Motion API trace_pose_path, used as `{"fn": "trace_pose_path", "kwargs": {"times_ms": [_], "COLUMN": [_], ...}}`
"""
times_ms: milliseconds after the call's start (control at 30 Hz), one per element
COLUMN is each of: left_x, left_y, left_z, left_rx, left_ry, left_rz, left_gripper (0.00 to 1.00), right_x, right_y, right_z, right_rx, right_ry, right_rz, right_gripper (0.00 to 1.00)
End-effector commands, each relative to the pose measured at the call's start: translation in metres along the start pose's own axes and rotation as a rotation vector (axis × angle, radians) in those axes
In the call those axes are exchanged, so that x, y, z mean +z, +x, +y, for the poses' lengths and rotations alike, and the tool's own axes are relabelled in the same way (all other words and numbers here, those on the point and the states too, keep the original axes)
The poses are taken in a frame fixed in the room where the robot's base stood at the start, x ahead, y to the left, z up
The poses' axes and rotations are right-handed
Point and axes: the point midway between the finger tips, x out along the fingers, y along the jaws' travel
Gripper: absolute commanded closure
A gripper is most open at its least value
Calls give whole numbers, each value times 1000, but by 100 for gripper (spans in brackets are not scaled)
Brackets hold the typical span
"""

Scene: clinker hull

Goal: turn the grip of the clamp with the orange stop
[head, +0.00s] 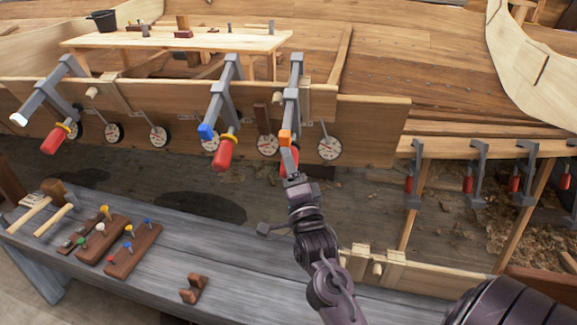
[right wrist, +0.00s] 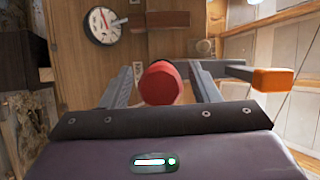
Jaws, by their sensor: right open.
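The clamp with the orange stop (head: 292,104) hangs over the plank edge, the rightmost of the three large grey clamps there. Its orange stop (head: 285,137) also shows at the right of the right wrist view (right wrist: 272,79). Its red grip (right wrist: 161,84) points toward the right wrist camera; in the head view it is partly hidden by my gripper. My right gripper (head: 290,165) is open, with one finger on each side of the red grip. A gap shows on the grip's left; contact on its right is hard to tell. My left gripper is not in view.
A clamp with a blue stop (head: 206,131) stands close on the left, and one with a white stop (head: 19,119) farther left. Round dials (head: 329,148) line the plank. A grey bench (head: 200,235) with tools lies in front. Small clamps (head: 477,170) hang at right.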

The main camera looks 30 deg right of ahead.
Motion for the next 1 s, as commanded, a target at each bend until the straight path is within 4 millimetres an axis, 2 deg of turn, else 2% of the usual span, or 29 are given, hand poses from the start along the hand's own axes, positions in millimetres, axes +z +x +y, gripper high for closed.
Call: {"fn": "trace_pose_path", "kwargs": {"times_ms": [300, 500, 1000], "left_x": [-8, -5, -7], "left_y": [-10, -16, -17], "left_z": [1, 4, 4], "left_rx": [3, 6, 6], "left_ry": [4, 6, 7], "left_rz": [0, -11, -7], "left_gripper": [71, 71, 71], "right_x": [1, 1, 1], "right_y": [-50, -71, -75], "right_z": [2, 2, 1], "right_rx": [7, 5, 3], "right_ry": [1, 1, 1], "right_rz": [-1, -2, -2], "right_gripper": [44, 44, 44]}}
